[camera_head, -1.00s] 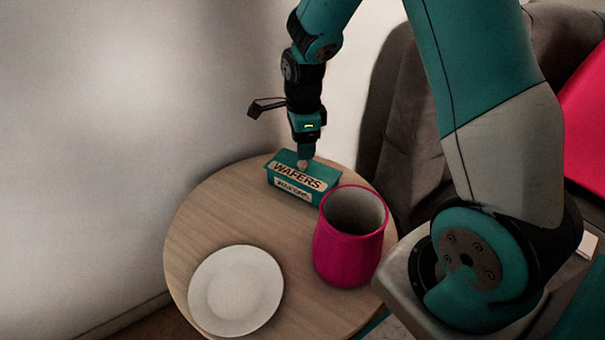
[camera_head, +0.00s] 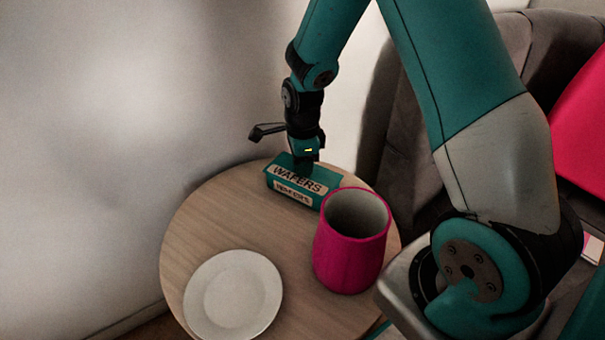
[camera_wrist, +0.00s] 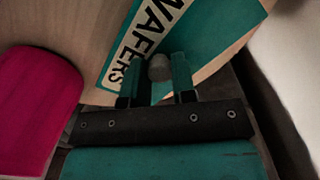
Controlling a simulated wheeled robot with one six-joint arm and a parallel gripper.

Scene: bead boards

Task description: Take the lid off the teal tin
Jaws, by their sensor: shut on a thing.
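The teal tin (camera_head: 285,198) with a "WAFERS" label stands near the back edge of a round wooden table. Its teal lid (camera_head: 281,164) is on it in the head view, and the lid's top with its label fills the upper middle of the wrist view (camera_wrist: 218,32). A small pale round knob (camera_wrist: 159,68) stands on the lid. My gripper (camera_wrist: 158,72) points down over the tin, its two fingers on either side of the knob and shut on it. In the head view my gripper (camera_head: 304,166) hides the knob.
A magenta cup (camera_head: 347,262) stands close to the right of the tin. A white plate (camera_head: 233,293) lies at the table's front left. The wooden table (camera_head: 205,220) is bare left of the tin. A grey sofa (camera_head: 398,100) and a pale wall are close by.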

